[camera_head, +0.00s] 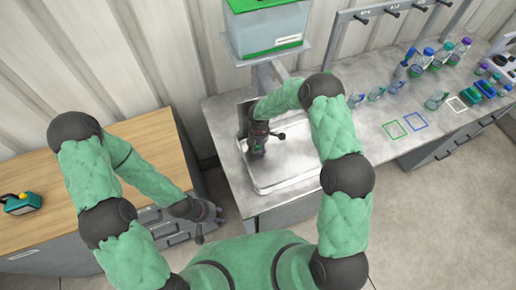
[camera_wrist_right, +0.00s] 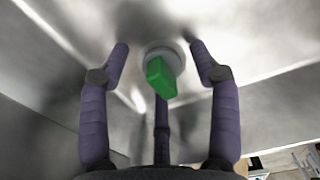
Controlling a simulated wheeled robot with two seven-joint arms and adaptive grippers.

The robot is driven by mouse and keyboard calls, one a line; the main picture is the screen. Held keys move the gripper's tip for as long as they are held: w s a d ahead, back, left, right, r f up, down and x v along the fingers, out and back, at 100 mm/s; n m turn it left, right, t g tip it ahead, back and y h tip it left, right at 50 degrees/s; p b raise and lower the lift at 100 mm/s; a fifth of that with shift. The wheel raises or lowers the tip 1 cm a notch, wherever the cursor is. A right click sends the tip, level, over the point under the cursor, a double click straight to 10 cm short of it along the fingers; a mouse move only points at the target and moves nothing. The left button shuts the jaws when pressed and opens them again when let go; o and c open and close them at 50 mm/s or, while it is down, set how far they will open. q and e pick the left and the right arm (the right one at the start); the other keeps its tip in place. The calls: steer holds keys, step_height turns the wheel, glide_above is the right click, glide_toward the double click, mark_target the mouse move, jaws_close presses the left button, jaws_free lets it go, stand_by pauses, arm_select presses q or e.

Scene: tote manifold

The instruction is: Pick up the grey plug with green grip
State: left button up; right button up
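The grey plug (camera_wrist_right: 174,53) with its green grip (camera_wrist_right: 161,79) shows in the right wrist view, at the bottom of the metal sink (camera_head: 300,170). My right gripper (camera_wrist_right: 158,57) is open, with one finger on each side of the plug and a gap to both. It holds nothing. In the head view my right gripper (camera_head: 257,150) reaches down into the sink, and the plug is hidden behind it. My left gripper (camera_head: 216,216) hangs low between the wooden bench and the sink counter; its fingers are too small to read.
The sink walls stand close around my right gripper. A clear tank with a green lid (camera_head: 268,25) is above the sink. Several bottles (camera_head: 425,60) stand on the counter (camera_head: 370,125) to the right.

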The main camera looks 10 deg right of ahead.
steer(key=c, duration=0.6)
steer(key=shift+c, duration=0.2)
steer(key=shift+r, duration=0.15)
